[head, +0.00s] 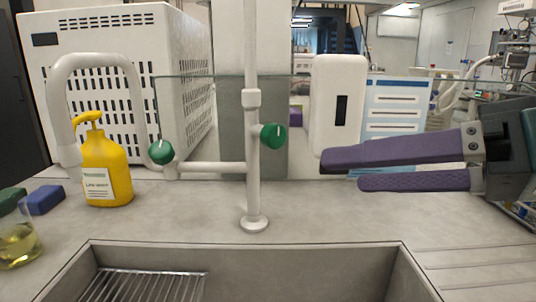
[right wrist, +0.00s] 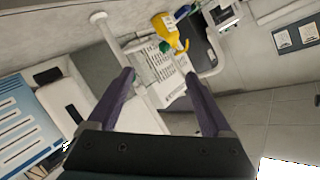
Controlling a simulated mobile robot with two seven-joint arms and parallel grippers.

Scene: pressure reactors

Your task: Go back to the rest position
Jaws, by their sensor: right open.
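My right gripper (head: 345,168) reaches in from the right in the head view, above the counter to the right of the sink. Its two purple fingers are apart with nothing between them. In the right wrist view the right gripper (right wrist: 155,78) also shows open and empty, with the tap and soap bottle beyond the fingers. My left gripper is not in view.
A white tap stand (head: 252,150) with green knobs rises behind the sink (head: 250,270). A yellow soap bottle (head: 107,170) and a beaker (head: 16,240) stand at left. A white dispenser (head: 338,90) is behind the right gripper. The counter (head: 330,215) below it is clear.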

